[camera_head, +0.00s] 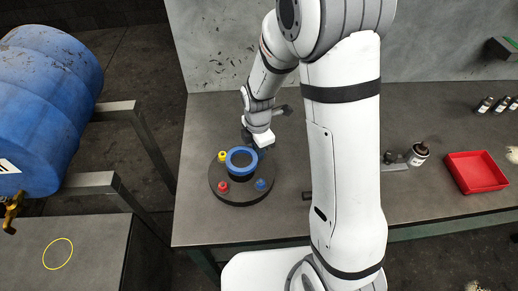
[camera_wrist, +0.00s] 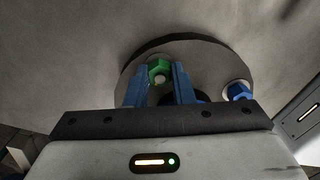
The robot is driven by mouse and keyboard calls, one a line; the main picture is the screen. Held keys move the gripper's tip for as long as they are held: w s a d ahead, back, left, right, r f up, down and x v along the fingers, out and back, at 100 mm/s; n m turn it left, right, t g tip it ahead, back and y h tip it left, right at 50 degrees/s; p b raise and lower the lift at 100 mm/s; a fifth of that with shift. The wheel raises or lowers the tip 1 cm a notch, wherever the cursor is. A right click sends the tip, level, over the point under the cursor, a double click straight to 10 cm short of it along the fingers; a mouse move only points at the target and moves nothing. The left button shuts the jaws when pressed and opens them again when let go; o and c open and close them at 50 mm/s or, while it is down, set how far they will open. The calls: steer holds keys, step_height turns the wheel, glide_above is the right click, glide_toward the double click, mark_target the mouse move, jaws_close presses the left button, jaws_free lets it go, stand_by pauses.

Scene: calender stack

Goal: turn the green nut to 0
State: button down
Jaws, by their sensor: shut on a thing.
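The green nut (camera_wrist: 159,69) sits between the two blue fingers of my gripper (camera_wrist: 161,76) in the wrist view, and the gripper is shut on it. In the head view my gripper (camera_head: 257,141) is at the back right of a round dark disc (camera_head: 237,198), and the green nut is hidden there. The disc carries a yellow nut (camera_head: 222,156), a red nut (camera_head: 222,187) and a blue nut (camera_head: 261,184). A dark centre piece with a blue ring (camera_head: 242,150) stands in the middle. Any markings around the green nut cannot be read.
The disc stands near the left end of a grey table (camera_head: 200,225). A red tray (camera_head: 476,172), a small bottle (camera_head: 418,154) and dark bottles (camera_head: 484,105) are at the right. A blue barrel (camera_head: 40,105) lies on a frame at the left.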

stand_by(0.4)
steer(key=c, duration=1.2)
jaws_free()
steer(key=shift+c, duration=0.2)
steer(key=shift+r+b, duration=0.45)
steer(key=shift+r, duration=3.45)
steer(key=shift+a, duration=0.1)
